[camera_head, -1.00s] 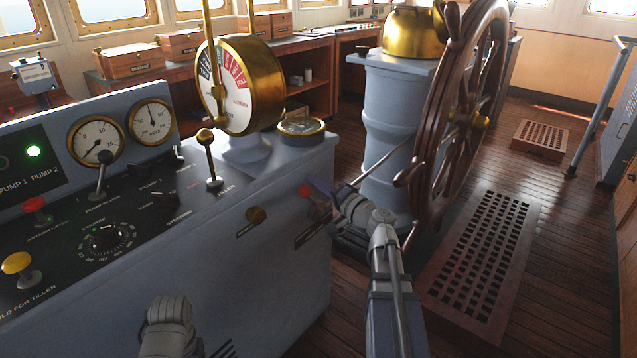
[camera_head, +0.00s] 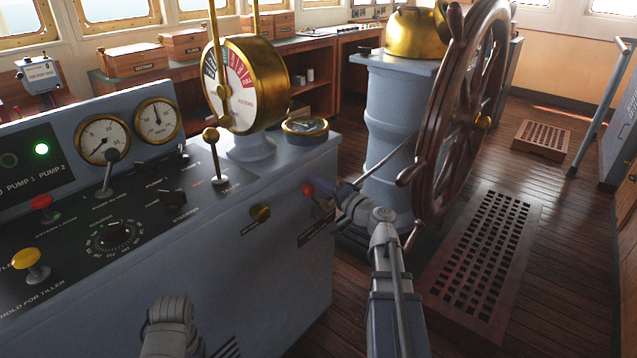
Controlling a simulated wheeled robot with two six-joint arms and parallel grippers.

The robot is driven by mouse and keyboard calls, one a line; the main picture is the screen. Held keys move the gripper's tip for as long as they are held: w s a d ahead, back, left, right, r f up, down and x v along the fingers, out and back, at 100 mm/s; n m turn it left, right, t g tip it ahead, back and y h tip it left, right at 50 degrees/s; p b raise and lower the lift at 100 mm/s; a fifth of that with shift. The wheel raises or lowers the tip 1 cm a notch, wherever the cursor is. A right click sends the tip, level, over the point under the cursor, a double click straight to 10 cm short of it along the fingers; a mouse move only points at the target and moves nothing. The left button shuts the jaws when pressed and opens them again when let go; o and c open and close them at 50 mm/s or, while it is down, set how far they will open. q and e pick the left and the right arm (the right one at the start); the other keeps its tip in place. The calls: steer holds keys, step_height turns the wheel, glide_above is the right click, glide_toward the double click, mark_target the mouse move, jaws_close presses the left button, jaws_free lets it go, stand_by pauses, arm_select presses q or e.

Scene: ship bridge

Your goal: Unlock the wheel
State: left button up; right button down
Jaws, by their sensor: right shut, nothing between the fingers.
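The wooden ship's wheel (camera_head: 428,140) stands upright on the right, in front of a blue-grey pedestal (camera_head: 388,150). A small red-knobbed lever (camera_head: 308,190) sticks out of the console's front near its right end, above a dark label strip too small to read. My right gripper (camera_head: 323,187) is shut with nothing in it, its tips beside the red knob on its right. I cannot tell whether they touch it. My left arm shows only as a grey link at the bottom; its gripper is out of view.
The console (camera_head: 275,270) fills the left, with gauges, knobs and a brass telegraph (camera_head: 248,90). A brass knob (camera_head: 261,213) sits left of the red lever. A floor grating (camera_head: 480,265) lies right of my right arm. Open plank floor lies farther right.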

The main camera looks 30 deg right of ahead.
steer(key=d+r+p, duration=0.1)
steer(key=w+d+r+p, duration=0.1)
steer(key=shift+w+d+r, duration=0.2)
steer(key=shift+r, duration=0.15)
arm_select(q)
steer(key=shift+s+d+r+b, duration=0.15)
steer(key=shift+d+r+b, duration=0.4)
steer(key=shift+b, duration=0.3)
arm_select(e)
glide_toward(312, 161)
steer(key=shift+s+d+f, duration=0.4)
steer(key=shift+s+f, duration=0.15)
steer(key=shift+s, duration=0.25)
steer(key=shift+s+d+f, duration=0.35)
steer(key=shift+s+f, duration=0.2)
steer(key=shift+s, duration=0.25)
